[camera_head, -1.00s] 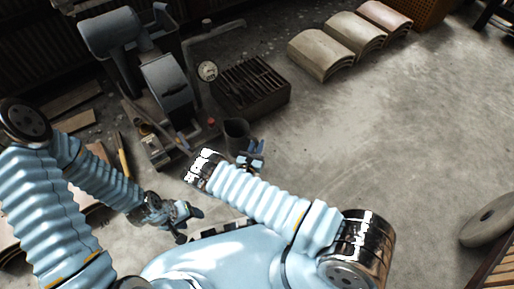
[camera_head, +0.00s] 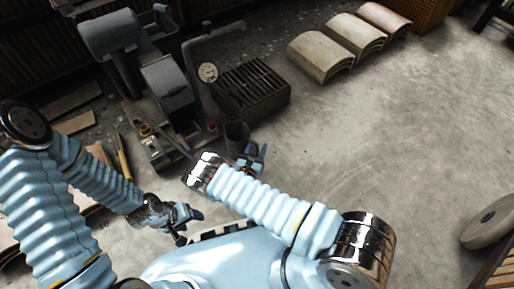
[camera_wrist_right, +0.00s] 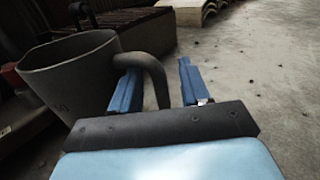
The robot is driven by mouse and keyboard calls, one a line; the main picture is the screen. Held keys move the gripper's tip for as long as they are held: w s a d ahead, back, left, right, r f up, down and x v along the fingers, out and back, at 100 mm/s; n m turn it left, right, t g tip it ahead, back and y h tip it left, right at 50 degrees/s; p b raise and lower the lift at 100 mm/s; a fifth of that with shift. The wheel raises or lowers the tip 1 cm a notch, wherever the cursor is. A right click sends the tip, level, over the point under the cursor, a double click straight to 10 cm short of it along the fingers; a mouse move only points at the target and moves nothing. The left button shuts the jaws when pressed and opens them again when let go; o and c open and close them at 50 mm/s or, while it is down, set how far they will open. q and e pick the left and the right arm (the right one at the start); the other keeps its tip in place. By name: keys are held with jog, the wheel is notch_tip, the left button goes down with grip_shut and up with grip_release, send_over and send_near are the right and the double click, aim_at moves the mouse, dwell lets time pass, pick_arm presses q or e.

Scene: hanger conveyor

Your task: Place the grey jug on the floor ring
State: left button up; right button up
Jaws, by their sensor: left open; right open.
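The grey jug (camera_head: 236,135) stands upright on the floor, beside the dark slatted box. In the right wrist view the jug (camera_wrist_right: 68,82) fills the left side, and its curved handle (camera_wrist_right: 156,78) lies between my open right fingers. My right gripper (camera_wrist_right: 158,66) is not closed on the handle. In the head view the right gripper (camera_head: 255,156) is just right of the jug, partly behind my forearm. My left gripper (camera_head: 190,224) is open and empty, low in front of my body. I cannot clearly make out a floor ring; a black-and-white strip (camera_head: 222,232) is partly hidden by my body.
The dark slatted box (camera_head: 250,88) is behind the jug. A grey machine (camera_head: 168,92) and a round gauge (camera_head: 208,72) stand to the left. Curved tiles (camera_head: 320,55) lie at the back. A thick round disc (camera_head: 492,222) is at right. The middle-right floor is clear.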

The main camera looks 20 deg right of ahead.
jog(key=v, duration=0.7)
jog(key=shift+s+a+p, duration=0.15)
jog(key=shift+s+p, duration=0.05)
jog(key=shift+p, duration=0.2)
